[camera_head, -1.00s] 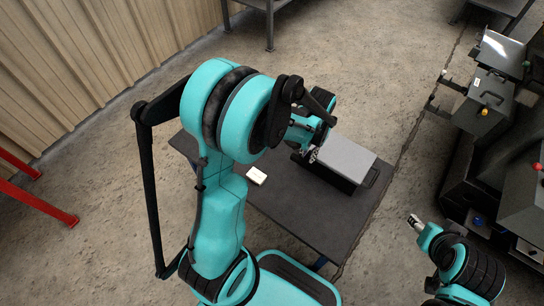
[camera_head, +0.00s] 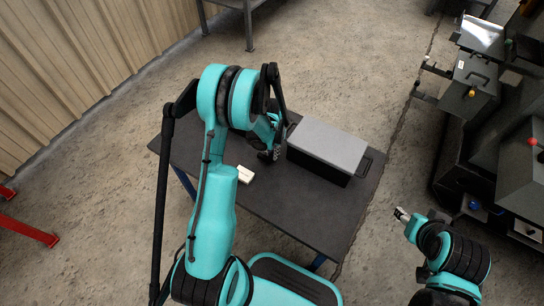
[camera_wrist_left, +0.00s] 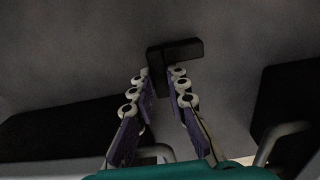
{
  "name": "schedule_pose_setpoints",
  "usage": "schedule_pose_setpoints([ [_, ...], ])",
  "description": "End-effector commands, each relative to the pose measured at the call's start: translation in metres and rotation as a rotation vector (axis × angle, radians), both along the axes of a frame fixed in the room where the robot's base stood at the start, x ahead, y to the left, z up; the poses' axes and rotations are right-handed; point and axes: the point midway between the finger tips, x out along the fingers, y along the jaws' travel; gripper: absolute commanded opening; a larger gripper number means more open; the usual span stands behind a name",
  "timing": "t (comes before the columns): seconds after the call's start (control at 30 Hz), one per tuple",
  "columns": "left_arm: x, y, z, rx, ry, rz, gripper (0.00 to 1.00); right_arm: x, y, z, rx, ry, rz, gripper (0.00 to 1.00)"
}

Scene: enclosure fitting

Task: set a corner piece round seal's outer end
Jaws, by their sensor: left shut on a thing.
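My left gripper (camera_head: 272,152) is over the dark table, just left of the grey-lidded black enclosure (camera_head: 326,148); my arm partly hides it. In the left wrist view my left gripper (camera_wrist_left: 162,82) is shut on a small black angled piece (camera_wrist_left: 182,50), apparently the corner piece, which sticks out past the fingertips. I cannot make out the seal or its outer end in either view. My right gripper (camera_head: 402,214) is beyond the table's right side, small, and I cannot tell its jaw state.
A small white block (camera_head: 245,174) lies on the dark table (camera_head: 290,205), left of the enclosure. Dark machinery (camera_head: 478,85) stands at the right. A metal-legged bench (camera_head: 247,22) is at the back. The table's front part is clear.

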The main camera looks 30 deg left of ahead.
Motion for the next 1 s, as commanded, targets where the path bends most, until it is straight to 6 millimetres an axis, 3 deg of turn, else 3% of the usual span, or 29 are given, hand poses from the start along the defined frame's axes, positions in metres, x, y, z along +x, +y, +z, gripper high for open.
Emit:
schedule_pose_setpoints([
  [0.03, 0.000, 0.000, -0.011, 0.000, 0.000, 0.000, 0.00, 0.000, 0.000, -0.007, 0.000, 0.000, 0.000, 0.47],
  [0.1, 0.000, 0.000, -0.015, 0.000, 0.000, 0.000, 0.00, 0.000, 0.000, -0.008, 0.000, 0.000, 0.000, 0.47],
  [0.43, 0.000, 0.000, -0.016, 0.000, 0.000, 0.000, 0.00, 0.000, 0.000, -0.006, 0.000, 0.000, 0.000, 0.47],
  [0.47, 0.000, 0.000, -0.016, 0.000, 0.000, 0.000, 0.20, 0.000, 0.000, -0.006, 0.000, 0.000, 0.000, 0.47],
  [0.53, 0.000, 0.000, -0.016, 0.000, 0.000, 0.000, 0.35, 0.000, 0.000, -0.006, 0.000, 0.000, 0.000, 0.47],
  [0.87, 0.000, 0.000, -0.014, 0.000, 0.000, 0.000, 0.35, 0.000, 0.000, -0.006, 0.000, 0.000, 0.000, 0.47],
  [1.0, 0.000, 0.000, 0.004, 0.000, 0.000, 0.000, 0.35, 0.000, 0.000, 0.002, 0.000, 0.000, 0.000, 0.47],
])
